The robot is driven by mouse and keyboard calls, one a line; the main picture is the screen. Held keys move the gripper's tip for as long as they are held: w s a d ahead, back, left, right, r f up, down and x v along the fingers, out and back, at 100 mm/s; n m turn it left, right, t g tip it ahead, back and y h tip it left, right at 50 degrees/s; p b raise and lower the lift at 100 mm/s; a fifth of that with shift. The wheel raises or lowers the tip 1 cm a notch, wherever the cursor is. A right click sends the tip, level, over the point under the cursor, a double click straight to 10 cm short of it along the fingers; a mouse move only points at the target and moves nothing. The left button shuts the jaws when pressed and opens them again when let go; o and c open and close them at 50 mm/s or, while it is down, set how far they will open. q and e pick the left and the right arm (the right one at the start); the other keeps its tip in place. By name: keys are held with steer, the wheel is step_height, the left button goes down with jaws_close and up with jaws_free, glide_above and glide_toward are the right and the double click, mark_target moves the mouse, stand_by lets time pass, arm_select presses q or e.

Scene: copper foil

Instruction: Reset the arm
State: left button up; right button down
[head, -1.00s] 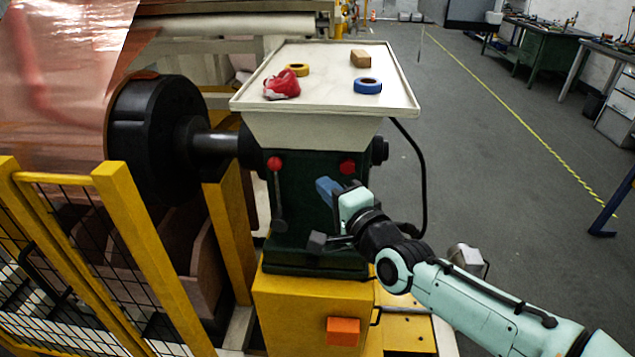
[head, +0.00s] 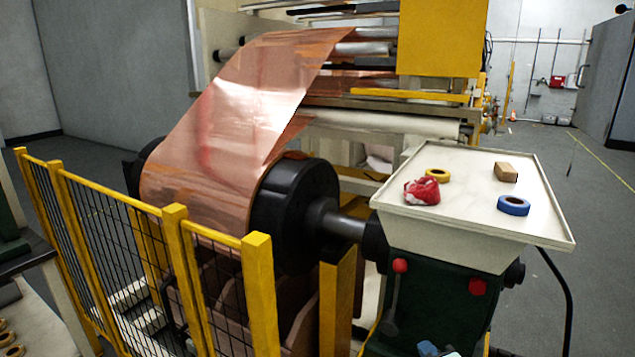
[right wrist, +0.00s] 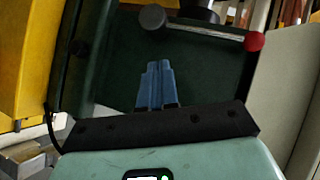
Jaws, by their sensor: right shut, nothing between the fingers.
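My right gripper (right wrist: 155,85) shows in the right wrist view with its two blue fingers together and nothing between them. In front of it is the dark green machine housing (right wrist: 205,75), with a lever (right wrist: 200,31) that ends in a red knob. In the head view only the tip of my right gripper (head: 437,349) shows at the bottom edge, below the same housing (head: 435,310). The rest of my right arm is out of that view. My left gripper is not in view.
A beige tray (head: 455,222) on the housing holds a red cloth (head: 422,191), a yellow tape roll (head: 438,175), a blue tape roll (head: 513,205) and a brown block (head: 506,172). A yellow fence (head: 259,290) stands before the copper foil roll (head: 215,150). Open floor lies at right.

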steer(key=s+a+f+n+g+p, duration=0.1)
steer(key=s+f+n+g, duration=0.15)
steer(key=f, duration=0.55)
steer(key=s+a+f+n+g+p, duration=0.1)
steer(key=s+a+f+g+p, duration=0.15)
steer(key=f, duration=0.65)
steer(key=s+f+n+g, duration=0.1)
steer(key=s+f+g, duration=0.15)
steer(key=f, duration=0.55)
steer(key=s+a+f+n+g+p, duration=0.1)
steer(key=s+f, duration=0.3)
steer(key=s, duration=0.4)
steer(key=s+a+f+n+g+y+p, duration=0.1)
steer(key=s+a+f+g, duration=0.3)
steer(key=s, duration=0.4)
steer(key=s+a+f+n+g+y+p, duration=0.1)
steer(key=s+a+f+n+g+p, duration=0.1)
steer(key=s+f, duration=0.3)
steer(key=s+n, duration=0.1)
steer(key=s, duration=0.3)
steer(key=shift+a+f+n+p, duration=0.15)
steer(key=shift+f+n+p, duration=0.15)
steer(key=shift+n, duration=0.05)
steer(key=shift+s+g, duration=0.15)
steer(key=shift+g, duration=0.1)
